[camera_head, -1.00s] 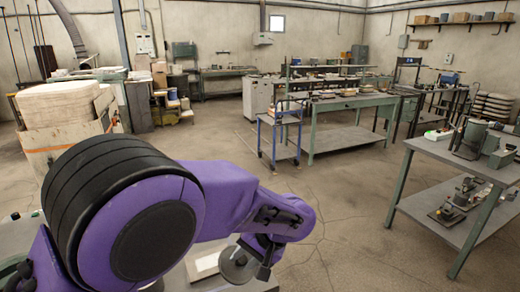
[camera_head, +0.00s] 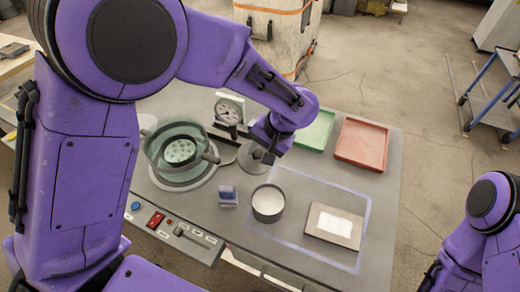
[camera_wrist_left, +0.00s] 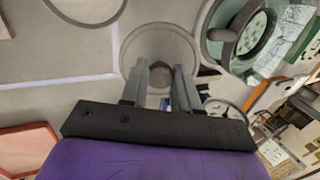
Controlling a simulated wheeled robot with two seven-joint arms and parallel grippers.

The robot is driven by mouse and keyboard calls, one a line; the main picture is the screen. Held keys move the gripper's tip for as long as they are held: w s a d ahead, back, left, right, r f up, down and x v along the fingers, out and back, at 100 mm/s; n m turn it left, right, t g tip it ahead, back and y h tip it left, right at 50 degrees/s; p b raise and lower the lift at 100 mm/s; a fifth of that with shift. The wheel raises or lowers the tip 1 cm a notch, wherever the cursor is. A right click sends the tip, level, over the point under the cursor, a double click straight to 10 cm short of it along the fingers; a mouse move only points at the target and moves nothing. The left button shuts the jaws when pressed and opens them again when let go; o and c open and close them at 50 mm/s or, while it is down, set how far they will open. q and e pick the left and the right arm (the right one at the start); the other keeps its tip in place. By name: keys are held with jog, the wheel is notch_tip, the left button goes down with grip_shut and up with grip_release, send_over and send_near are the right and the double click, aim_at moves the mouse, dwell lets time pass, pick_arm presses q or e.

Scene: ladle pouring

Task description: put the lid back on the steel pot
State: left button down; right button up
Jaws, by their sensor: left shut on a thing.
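My left gripper (camera_head: 264,154) is shut on the knob of a round grey lid (camera_head: 250,159). In the left wrist view the lid (camera_wrist_left: 160,38) is beyond the fingers (camera_wrist_left: 158,75), with its knob between them. A round grey steel pot (camera_head: 268,207), open with a pale inside, stands on the table in front of the gripper. The lid is apart from it, further back and slightly left. Part of the pot's rim (camera_wrist_left: 85,20) shows at the top left of the wrist view. My right gripper is out of view; only part of that arm shows.
A greenish pot (camera_head: 165,172) with a perforated piece inside stands left on a round base. A dial gauge (camera_head: 228,111), a small blue block (camera_head: 228,194), a framed tile (camera_head: 333,225), a green tray (camera_head: 315,132) and a red tray (camera_head: 361,143) surround the steel pot.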

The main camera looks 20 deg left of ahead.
pick_arm(q)
jog(key=s+d+r+h+p, duration=0.4)
jog(key=s+d+p, duration=0.1)
jog(key=s, duration=0.3)
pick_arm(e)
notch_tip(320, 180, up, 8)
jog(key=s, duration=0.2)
pick_arm(q)
jog(key=shift+m+h, duration=0.3)
jog(key=shift+m, duration=0.1)
jog(key=f+b, duration=0.5)
jog(key=b, duration=0.1)
jog(key=shift+w+d+f, duration=0.2)
jog(key=shift+d+f, duration=0.1)
jog(key=shift+f, duration=0.45)
jog(key=shift+w+f+b, duration=0.15)
jog(key=shift+f+b, duration=0.2)
jog(key=shift+f, duration=0.15)
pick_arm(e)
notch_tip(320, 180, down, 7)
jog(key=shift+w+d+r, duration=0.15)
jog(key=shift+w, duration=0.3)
pick_arm(q)
jog(key=shift+s+r+p, duration=0.1)
jog(key=shift+s+p, duration=0.1)
jog(key=shift+p, duration=0.35)
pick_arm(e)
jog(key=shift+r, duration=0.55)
